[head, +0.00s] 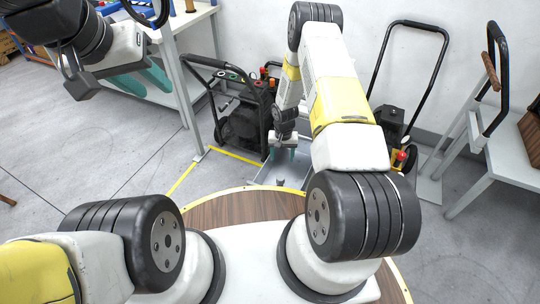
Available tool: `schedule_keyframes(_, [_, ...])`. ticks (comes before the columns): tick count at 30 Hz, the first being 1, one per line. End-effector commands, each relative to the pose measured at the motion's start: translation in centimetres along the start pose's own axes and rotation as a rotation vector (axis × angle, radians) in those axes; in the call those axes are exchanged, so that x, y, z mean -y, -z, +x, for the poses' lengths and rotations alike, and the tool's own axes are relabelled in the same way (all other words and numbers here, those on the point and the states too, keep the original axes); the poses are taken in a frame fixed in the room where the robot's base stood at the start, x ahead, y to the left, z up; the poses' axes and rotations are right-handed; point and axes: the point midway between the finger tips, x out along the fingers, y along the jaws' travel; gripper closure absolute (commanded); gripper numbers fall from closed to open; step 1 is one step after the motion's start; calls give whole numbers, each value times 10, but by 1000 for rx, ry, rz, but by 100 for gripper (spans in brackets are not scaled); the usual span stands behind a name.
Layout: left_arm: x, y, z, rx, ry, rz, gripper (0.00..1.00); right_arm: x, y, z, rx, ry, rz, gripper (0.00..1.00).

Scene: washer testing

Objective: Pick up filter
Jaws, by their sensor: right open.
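I cannot make out a filter for certain in the head view. My right gripper (285,156) points down, open, beside the black wheeled machine (240,118) and over a pale grey metal surface. What lies between or under its fingers is too small to tell. Whether those fingers are apart or together is unclear.
A grey workbench (195,22) stands at the upper left. A second wheeled machine with a tall black handle (443,45) stands by the wall, partly behind my right arm. A grey metal frame (487,172) is at the right. The floor at the left is mostly clear.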

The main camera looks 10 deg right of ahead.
Motion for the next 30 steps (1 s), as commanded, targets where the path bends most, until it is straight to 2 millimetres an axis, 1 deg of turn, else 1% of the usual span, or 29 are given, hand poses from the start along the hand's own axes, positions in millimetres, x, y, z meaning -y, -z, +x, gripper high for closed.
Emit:
schedule_keyframes(1, [0, 0, 0, 0, 0, 0, 64, -1, -11, 24, 19, -3, 1, 39])
schedule_keyframes(3, [0, 0, 0, 0, 0, 0, 64, -1, -20, 46, 31, -4, 3, 39])
schedule_keyframes(6, [0, 0, 0, 0, 0, 0, 64, -1, -29, 64, 40, -4, 4, 39])
schedule_keyframes(9, [0, 0, 0, 0, 0, 0, 64, -1, -33, 75, 45, -4, 5, 39])
schedule_keyframes(17, [0, 0, 0, 0, 0, 0, 64, -3, -35, 103, 45, -3, 5, 39])
schedule_keyframes(22, [0, 0, 0, 0, 0, 0, 64, -9, -37, 128, 46, -3, 6, 39])
schedule_keyframes(24, [0, 0, 0, 0, 0, 0, 64, -9, -37, 138, 45, -3, 4, 39])
schedule_keyframes(27, [0, 0, 0, 0, 0, 0, 64, -9, -37, 146, 45, -4, 5, 39])
schedule_keyframes(30, [0, 0, 0, 0, 0, 0, 64, -9, -37, 148, 44, -4, 5, 39])
